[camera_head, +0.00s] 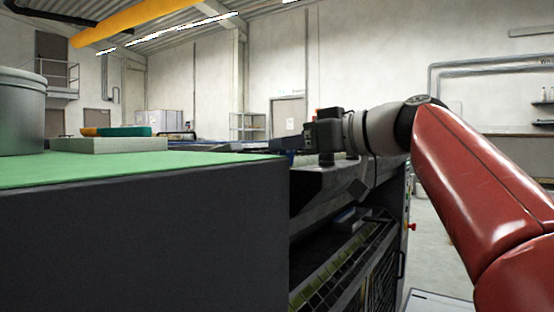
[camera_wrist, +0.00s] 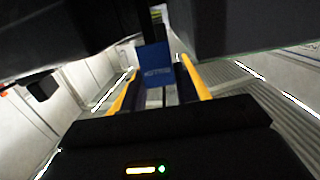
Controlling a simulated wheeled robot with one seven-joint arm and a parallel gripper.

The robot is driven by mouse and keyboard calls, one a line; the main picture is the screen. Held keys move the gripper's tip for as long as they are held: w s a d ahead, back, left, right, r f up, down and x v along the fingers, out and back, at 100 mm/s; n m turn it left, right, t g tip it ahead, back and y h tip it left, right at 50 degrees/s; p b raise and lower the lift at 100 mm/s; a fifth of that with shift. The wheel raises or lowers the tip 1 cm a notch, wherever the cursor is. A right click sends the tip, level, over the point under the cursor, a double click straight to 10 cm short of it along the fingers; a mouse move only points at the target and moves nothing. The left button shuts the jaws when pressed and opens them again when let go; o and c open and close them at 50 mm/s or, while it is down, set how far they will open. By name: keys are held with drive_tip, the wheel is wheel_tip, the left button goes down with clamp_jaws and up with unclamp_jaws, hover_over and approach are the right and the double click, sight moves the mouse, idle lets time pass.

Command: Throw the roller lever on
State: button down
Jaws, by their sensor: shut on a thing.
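My gripper (camera_head: 312,135) is at the end of my red and grey arm, over the top edge of the dark machine (camera_head: 340,180) in the head view. It is seen from the side and its fingers are small and dark. It is shut on the roller lever, which the gripper largely hides in the head view. In the wrist view large dark shapes fill the top left and top right, with a narrow dark piece between them. I cannot clearly tell the lever's outline or its angle there.
A green-topped dark bench (camera_head: 140,172) fills the left foreground, bearing a grey tin (camera_head: 22,115) and a pale slab (camera_head: 108,145) with a green and orange thing (camera_head: 116,131) on it. A red knob (camera_head: 411,227) juts from the machine's right side. Open floor (camera_head: 432,250) lies right.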

drive_tip(key=shift+s+d+f+b, duration=0.3)
drive_tip(key=shift+s+d+b, duration=0.1)
drive_tip(key=shift+d, duration=0.15)
drive_tip(key=shift+s+d+f+b, duration=0.3)
drive_tip(key=shift+s+d, duration=0.1)
drive_tip(key=shift+d, duration=0.1)
drive_tip(key=c, duration=1.3)
unclamp_jaws()
drive_tip(key=shift+d, duration=0.1)
drive_tip(key=shift+s+r, duration=0.1)
drive_tip(key=shift+s+d, duration=0.2)
drive_tip(key=shift+d, duration=0.15)
drive_tip(key=v, duration=0.7)
drive_tip(key=shift+a+p, duration=0.1)
drive_tip(key=shift+p, duration=0.2)
